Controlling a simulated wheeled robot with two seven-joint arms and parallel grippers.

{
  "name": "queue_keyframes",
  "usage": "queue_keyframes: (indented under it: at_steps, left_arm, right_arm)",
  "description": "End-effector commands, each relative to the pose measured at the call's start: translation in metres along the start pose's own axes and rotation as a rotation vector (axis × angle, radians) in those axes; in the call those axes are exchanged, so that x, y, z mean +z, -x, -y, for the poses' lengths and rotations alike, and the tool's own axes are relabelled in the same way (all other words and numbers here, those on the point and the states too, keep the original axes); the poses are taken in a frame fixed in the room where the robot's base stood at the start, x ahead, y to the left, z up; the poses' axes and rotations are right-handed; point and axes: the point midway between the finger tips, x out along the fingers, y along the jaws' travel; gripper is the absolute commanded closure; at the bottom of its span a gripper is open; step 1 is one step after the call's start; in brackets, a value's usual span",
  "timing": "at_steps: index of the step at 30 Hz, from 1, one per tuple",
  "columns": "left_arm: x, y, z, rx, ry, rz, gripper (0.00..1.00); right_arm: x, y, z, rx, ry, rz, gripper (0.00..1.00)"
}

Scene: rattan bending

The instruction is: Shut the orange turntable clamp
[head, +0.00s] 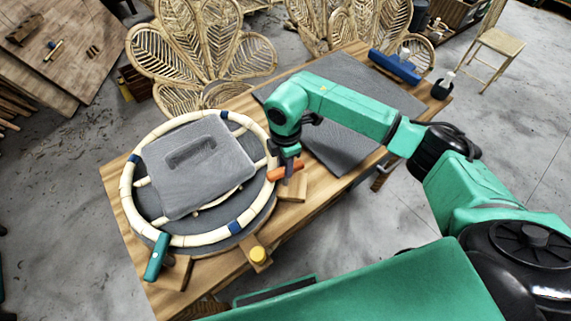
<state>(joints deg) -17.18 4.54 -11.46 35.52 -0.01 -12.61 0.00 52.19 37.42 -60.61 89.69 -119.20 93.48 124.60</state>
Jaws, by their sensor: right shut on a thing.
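The orange clamp (279,174) sits at the right edge of the round turntable (262,207), beside a small wooden block (294,187). My right gripper (289,163) points down onto the orange clamp and is shut on it. The fingers hide part of the clamp, and I cannot tell how far its lever is closed. The turntable carries a pale rattan ring (191,239) with blue bands and a grey plate (185,190) with a slot-shaped recess. My left gripper is not in view.
A teal clamp (156,257) stands at the turntable's front left. A dark grey mat (345,145) covers the wooden table's (118,193) right part, with a blue tool (394,66) and a dark bottle (443,87) beyond.

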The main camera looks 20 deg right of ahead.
Motion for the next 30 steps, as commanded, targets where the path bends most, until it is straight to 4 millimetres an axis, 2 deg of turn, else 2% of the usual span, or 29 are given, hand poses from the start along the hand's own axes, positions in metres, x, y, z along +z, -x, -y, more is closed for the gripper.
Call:
queue_keyframes:
  at_steps: [15,21,30]
  left_arm:
    - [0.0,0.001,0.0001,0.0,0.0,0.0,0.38]
    - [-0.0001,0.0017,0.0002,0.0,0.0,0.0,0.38]
    - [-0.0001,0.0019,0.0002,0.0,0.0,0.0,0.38]
  right_arm:
    - [-0.0001,0.0019,-0.0009,0.003,-0.431,-0.002,1.0]
    - [0.0,0.0017,-0.0008,0.002,-0.525,-0.001,1.0]
    - [0.0002,0.0017,-0.001,0.003,-0.576,-0.001,1.0]
